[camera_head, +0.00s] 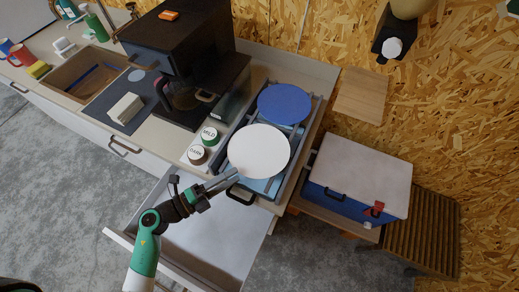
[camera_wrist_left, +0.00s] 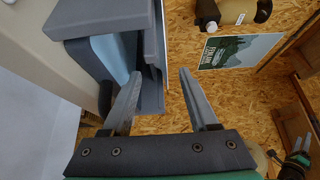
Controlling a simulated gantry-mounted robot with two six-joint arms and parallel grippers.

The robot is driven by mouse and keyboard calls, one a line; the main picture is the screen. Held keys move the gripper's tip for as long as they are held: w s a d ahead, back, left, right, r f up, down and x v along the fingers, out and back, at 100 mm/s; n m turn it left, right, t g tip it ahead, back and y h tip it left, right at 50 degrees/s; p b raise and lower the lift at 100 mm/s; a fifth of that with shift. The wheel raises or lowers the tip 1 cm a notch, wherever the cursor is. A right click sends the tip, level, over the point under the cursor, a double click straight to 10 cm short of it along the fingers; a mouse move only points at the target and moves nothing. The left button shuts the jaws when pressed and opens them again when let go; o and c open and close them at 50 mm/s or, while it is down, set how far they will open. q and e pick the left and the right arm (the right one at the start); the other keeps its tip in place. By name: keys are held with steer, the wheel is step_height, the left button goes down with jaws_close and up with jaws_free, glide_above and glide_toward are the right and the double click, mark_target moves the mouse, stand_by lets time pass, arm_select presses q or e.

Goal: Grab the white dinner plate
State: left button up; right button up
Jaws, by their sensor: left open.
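The white dinner plate (camera_head: 259,151) shows in the head view as a round disc at the dish rack, overlapping the lower edge of a blue plate (camera_head: 284,104). My left gripper (camera_head: 237,175) reaches in from the lower left, its fingertips at the plate's lower-left rim. In the left wrist view my left gripper (camera_wrist_left: 160,85) is open, its two fingers spread. A thin pale edge (camera_wrist_left: 164,35) runs between the finger lines; I cannot tell whether it is the plate. Touching cannot be told. A small green and black arm part, perhaps my right, shows at the wrist view's lower right.
A coffee machine (camera_head: 183,50) and two labelled jars (camera_head: 196,154) stand left of the rack. An open drawer (camera_head: 205,228) lies below my left arm. A blue and white cooler box (camera_head: 358,179) stands to the right. The grey floor is clear at lower left.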

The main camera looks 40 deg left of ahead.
mark_target(249, 166)
arm_select(q)
steer(key=shift+a+b+x, duration=0.15)
steer(key=shift+b+x, duration=0.2)
steer(key=shift+x, duration=1.25)
steer(key=shift+a+b+x, duration=0.15)
steer(key=shift+b+x, duration=0.15)
steer(key=shift+x, duration=1.3)
steer(key=shift+f, duration=0.15)
jaws_close()
